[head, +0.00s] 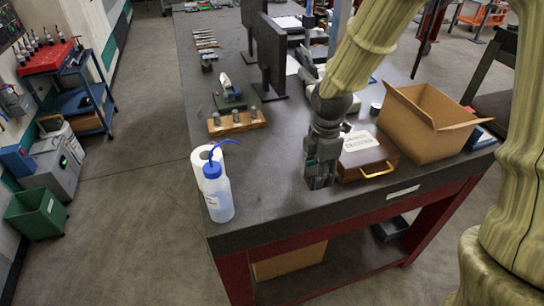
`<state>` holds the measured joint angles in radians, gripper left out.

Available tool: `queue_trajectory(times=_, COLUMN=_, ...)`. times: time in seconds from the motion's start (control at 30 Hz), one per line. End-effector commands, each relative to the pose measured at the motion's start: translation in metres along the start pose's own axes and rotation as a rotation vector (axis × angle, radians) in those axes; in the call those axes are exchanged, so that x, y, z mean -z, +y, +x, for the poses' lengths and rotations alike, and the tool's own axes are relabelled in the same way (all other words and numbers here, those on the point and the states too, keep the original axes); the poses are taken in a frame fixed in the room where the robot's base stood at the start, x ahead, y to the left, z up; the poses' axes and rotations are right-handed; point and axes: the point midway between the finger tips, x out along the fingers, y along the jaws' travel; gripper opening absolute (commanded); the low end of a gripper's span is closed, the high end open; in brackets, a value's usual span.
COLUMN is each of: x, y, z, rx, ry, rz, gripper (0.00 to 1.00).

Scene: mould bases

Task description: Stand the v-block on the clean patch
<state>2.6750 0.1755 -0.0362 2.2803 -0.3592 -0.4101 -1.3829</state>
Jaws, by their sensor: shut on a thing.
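My gripper (319,178) points down over the near part of the dark grey table (270,195), left of a brown case. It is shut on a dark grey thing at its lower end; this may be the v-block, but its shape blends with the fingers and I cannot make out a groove. I cannot tell whether the thing touches the table top. I cannot make out a distinct clean patch on the table.
A blue-capped wash bottle (217,192) and a white roll (206,160) stand at the left edge. The brown case (366,160) and an open cardboard box (428,125) are right. A wooden holder (237,123) and dark upright plates (270,55) stand farther back.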

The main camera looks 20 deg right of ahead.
Motion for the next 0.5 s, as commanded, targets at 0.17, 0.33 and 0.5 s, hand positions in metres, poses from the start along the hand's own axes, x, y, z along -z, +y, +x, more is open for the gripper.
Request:
queue_trajectory(times=0.17, x=0.016, y=0.026, z=-0.001, rx=-0.001, ry=-0.001, rz=0.000, gripper=0.00)
queue_trajectory(times=0.33, x=0.033, y=0.051, z=0.002, rx=-0.001, ry=-0.001, rz=-0.001, gripper=0.00)
queue_trajectory(times=0.5, x=0.051, y=0.077, z=0.005, rx=-0.001, ry=-0.001, rz=-0.003, gripper=0.00)
